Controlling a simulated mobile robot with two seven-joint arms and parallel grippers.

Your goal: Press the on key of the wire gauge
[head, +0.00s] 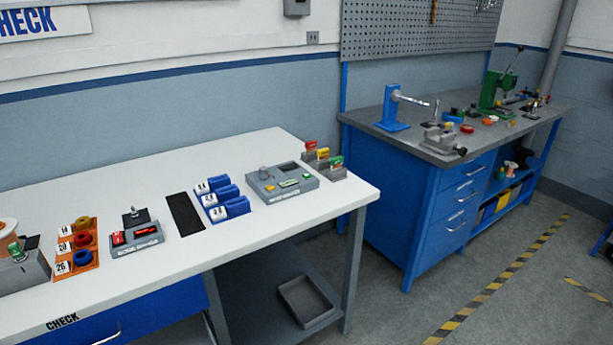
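A small grey device (137,240) with a black post on top and two red panels stands on the white table (240,262), left of the middle. It appears to be the wire gauge, but the label on its front is too small to read for sure. I cannot tell which part is its on key. A larger grey device (282,183) with a round knob, a dark recess and small green and yellow parts stands near the table's right end. Neither of my grippers is in view.
An orange tray (92,262) with coloured spools and number cards stands left of the small device. A black mat (184,214) and blue holders (222,198) lie to its right. The table's front strip is clear. A blue workbench (405,190) stands at right.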

